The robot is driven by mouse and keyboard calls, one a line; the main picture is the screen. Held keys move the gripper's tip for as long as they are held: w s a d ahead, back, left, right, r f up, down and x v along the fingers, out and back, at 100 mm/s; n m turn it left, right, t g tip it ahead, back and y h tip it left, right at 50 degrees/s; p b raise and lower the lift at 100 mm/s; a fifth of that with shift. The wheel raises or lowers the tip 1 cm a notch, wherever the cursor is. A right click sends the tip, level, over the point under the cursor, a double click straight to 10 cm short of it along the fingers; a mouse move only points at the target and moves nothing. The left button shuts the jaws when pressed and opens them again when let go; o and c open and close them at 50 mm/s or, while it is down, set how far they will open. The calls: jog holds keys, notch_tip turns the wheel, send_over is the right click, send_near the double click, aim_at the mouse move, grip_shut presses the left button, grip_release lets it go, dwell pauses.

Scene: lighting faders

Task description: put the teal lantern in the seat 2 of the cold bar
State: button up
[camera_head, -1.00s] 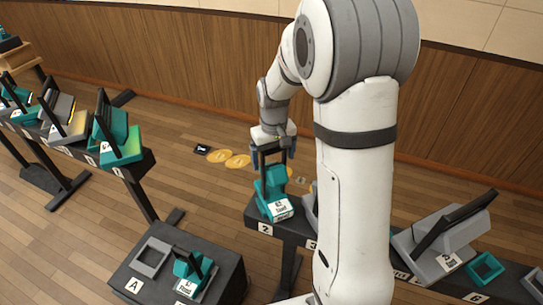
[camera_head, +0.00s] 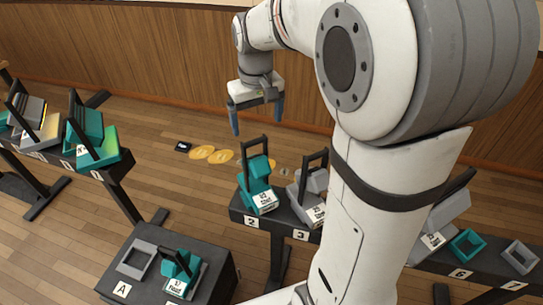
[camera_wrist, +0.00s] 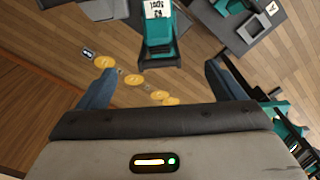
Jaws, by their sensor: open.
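A teal lantern (camera_head: 257,185) with a dark upright handle and a white label stands on the bar (camera_head: 273,228) at the place numbered 2. It looks upright; its seat is hidden beneath it. The lantern also shows at the top middle of the wrist view (camera_wrist: 157,45). My gripper (camera_head: 257,120) is open and empty above the lantern's handle, clear of it. In the wrist view its two fingers (camera_wrist: 160,88) stand wide apart with nothing between them. I cannot tell from the pictures which bar is the cold one.
A grey lantern (camera_head: 309,195) stands close beside at place 3. Farther right are an empty teal frame (camera_head: 468,244) and an empty grey frame (camera_head: 520,257). A dark stand (camera_head: 118,293) at the lower left holds another teal lantern (camera_head: 181,272). Another bar with lanterns (camera_head: 95,140) is at left.

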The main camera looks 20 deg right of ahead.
jog(key=s+f+m+t, duration=0.1)
jog(key=s+t, duration=0.1)
jog(key=s, duration=1.5)
jog(key=shift+s+a+f, duration=0.15)
jog(key=shift+s+f, duration=0.1)
jog(key=shift+f, duration=0.05)
jog(key=shift+c, duration=0.3)
